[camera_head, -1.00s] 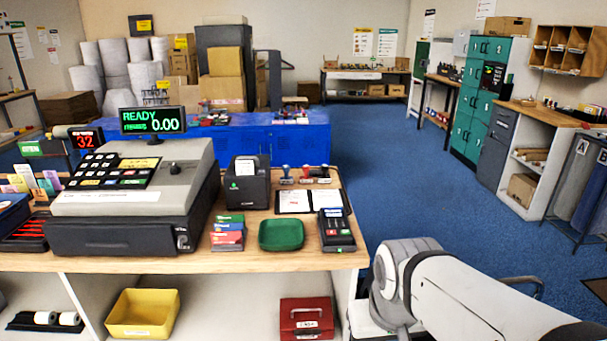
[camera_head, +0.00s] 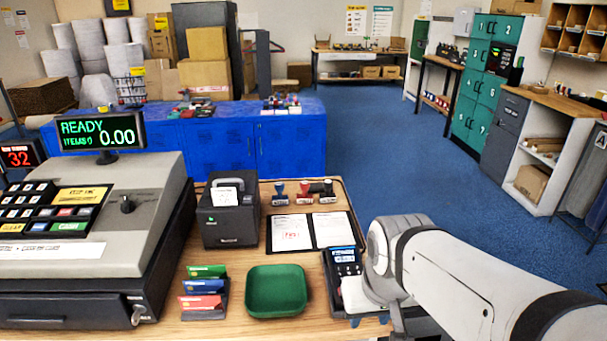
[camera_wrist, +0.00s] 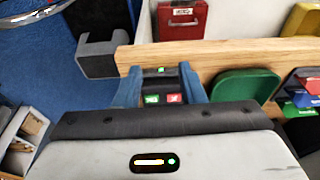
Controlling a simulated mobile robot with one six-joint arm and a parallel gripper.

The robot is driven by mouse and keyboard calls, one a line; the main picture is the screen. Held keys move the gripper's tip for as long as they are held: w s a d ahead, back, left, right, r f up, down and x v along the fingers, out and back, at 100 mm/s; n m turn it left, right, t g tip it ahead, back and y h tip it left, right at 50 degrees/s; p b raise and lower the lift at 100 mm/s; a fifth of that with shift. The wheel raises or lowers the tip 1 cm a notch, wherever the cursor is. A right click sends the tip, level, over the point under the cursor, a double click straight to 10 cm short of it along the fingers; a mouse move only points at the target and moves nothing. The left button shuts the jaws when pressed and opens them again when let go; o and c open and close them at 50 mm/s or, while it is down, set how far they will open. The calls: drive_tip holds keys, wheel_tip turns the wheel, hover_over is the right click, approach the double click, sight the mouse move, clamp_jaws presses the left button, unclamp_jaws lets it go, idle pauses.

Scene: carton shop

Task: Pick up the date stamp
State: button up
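Three hand stamps stand in a row at the back of the counter in the head view: one blue (camera_head: 279,194), one red (camera_head: 304,194) and one with a dark handle (camera_head: 328,191). I cannot tell which is the date stamp. My gripper (camera_head: 369,321) is at the counter's front right, partly hidden by my arm, well in front of the stamps. In the wrist view my gripper (camera_wrist: 160,80) has its two blue fingers apart with nothing held. The card terminal (camera_wrist: 163,97) shows between and beyond them. No stamp shows in the wrist view.
The card terminal (camera_head: 343,264) lies beside my arm. An open booklet (camera_head: 291,232) lies in front of the stamps. A receipt printer (camera_head: 228,212), green tray (camera_head: 276,290), card stack (camera_head: 205,292) and cash register (camera_head: 90,220) fill the left. Blue floor (camera_head: 400,160) is clear behind.

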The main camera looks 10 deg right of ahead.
drive_tip(key=shift+s+d, duration=0.1)
drive_tip(key=shift+o, duration=0.8)
drive_tip(key=shift+r, duration=0.1)
drive_tip(key=shift+o, duration=0.9)
drive_tip(key=w+r+m+p, duration=0.1)
drive_tip(key=w+r, duration=0.3)
drive_tip(key=w, duration=0.5)
drive_tip(key=shift+d+r+p, duration=0.4)
drive_tip(key=shift+d+p, duration=0.05)
drive_tip(key=shift+p, duration=0.45)
drive_tip(key=m+t+h+p, duration=0.1)
drive_tip(key=m+h+p, duration=0.15)
drive_tip(key=p, duration=0.65)
approach(328, 182)
drive_tip(key=f, duration=0.2)
drive_tip(key=d+f+m+y, duration=0.1)
drive_tip(key=shift+w+f, duration=0.85)
drive_tip(key=shift+f, duration=0.1)
drive_tip(key=shift+t, duration=0.3)
drive_tip(key=shift+d+p+x, duration=0.2)
drive_tip(key=shift+p+x, duration=0.55)
drive_tip(key=shift+x, duration=1.05)
drive_tip(key=shift+d+p+x, duration=0.15)
drive_tip(key=shift+p+x, duration=0.6)
drive_tip(key=shift+x, duration=1)
